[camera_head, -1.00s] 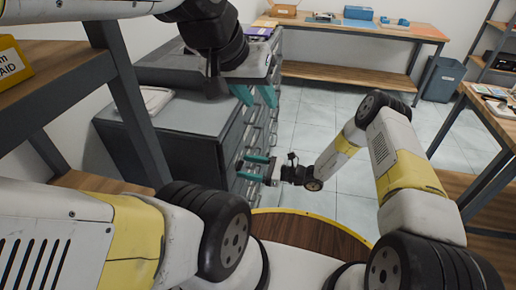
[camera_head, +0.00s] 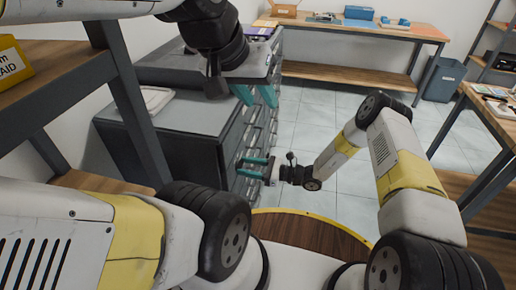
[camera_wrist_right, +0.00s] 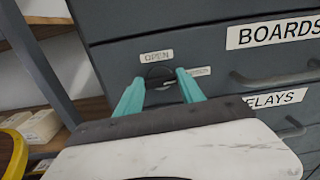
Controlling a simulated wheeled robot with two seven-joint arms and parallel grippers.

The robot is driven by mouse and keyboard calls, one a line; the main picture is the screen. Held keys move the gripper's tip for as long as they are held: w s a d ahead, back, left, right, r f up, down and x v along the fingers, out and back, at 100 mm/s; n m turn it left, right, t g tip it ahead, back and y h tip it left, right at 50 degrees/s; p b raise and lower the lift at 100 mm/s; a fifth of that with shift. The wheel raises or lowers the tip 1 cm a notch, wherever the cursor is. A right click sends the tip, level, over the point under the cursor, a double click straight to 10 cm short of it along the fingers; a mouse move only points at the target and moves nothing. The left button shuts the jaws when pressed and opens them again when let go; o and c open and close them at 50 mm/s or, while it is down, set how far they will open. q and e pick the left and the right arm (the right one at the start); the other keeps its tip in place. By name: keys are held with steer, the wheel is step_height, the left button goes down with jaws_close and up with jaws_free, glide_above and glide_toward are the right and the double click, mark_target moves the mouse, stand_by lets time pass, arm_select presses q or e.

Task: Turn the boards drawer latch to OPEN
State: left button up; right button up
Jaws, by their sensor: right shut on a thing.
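The boards drawer latch (camera_wrist_right: 160,76) is a small dark round knob on the grey cabinet front, left of the BOARDS label (camera_wrist_right: 272,33). An OPEN label (camera_wrist_right: 156,56) sits above it, and a smaller, unreadable label (camera_wrist_right: 198,71) sits to its right. My right gripper (camera_wrist_right: 159,78) is shut on the latch, one teal finger on each side; the gripper (camera_head: 240,167) also shows at the cabinet front in the head view. The latch's exact pointing direction is hard to tell. My left gripper (camera_head: 255,96) is open and empty, higher up beside the cabinet.
The grey drawer cabinet (camera_head: 165,125) has several handles along its front. A drawer handle (camera_wrist_right: 275,78) lies right of the latch, above the RELAYS label (camera_wrist_right: 275,99). A wooden shelf (camera_head: 60,75) stands close at left. Open tiled floor (camera_head: 340,115) lies right of the cabinet.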

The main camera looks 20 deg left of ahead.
steer(key=shift+s+f+n, duration=0.1)
steer(key=shift+f+n, duration=0.05)
steer(key=shift+n, duration=4.2)
steer(key=shift+s+f+n, duration=0.1)
steer(key=shift+n, duration=4.25)
steer(key=o, duration=1.4)
steer(key=shift+c, duration=0.2)
steer(key=shift+d, duration=0.1)
steer(key=d, duration=0.7)
steer(key=shift+w+d, duration=0.2)
steer(key=shift+d, duration=0.15)
